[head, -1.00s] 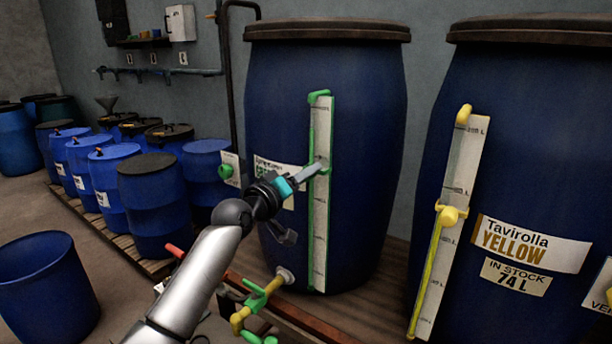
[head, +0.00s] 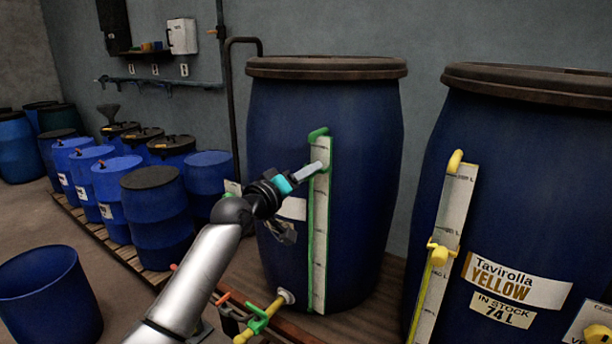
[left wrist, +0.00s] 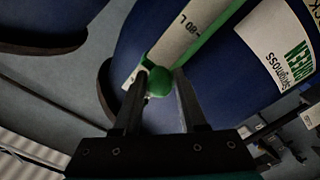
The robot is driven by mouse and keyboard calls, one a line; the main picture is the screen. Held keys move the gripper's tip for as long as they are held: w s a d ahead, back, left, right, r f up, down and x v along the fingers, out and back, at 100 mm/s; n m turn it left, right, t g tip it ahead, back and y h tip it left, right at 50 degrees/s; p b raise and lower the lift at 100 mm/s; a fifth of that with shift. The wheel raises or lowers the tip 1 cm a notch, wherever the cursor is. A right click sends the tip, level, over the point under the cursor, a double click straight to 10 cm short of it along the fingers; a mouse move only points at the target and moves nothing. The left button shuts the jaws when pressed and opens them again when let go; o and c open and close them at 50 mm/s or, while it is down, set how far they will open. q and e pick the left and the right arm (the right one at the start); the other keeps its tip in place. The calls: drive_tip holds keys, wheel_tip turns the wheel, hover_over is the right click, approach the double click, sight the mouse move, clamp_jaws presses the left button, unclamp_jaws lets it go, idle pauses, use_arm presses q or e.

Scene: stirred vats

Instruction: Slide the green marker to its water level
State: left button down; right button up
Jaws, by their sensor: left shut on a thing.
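The blue vat with the green fittings (head: 365,200) stands in the middle of the head view. A white upright scale (head: 320,240) with green edging runs up its front, under a green elbow fitting (head: 317,134). My left gripper (head: 316,169) is at the upper part of this scale. In the left wrist view, its fingers (left wrist: 158,92) are shut on the green marker (left wrist: 159,82), beside the "80 L" print on the scale (left wrist: 175,45). In the head view the gripper hides the marker. I cannot make out the water level. My right gripper is not in view.
A second vat (head: 500,190) labelled Tavirolla Yellow stands at the right with a yellow marker (head: 440,253) on its scale. A green-handled tap (head: 262,318) sticks out low in front. Several blue drums (head: 160,215) stand at the left, with an open blue tub (head: 45,295) before them.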

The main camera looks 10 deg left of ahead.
use_arm(q)
drive_tip(key=c, duration=0.6)
unclamp_jaws()
drive_tip(key=shift+s, duration=0.1)
drive_tip(key=v, duration=1.5)
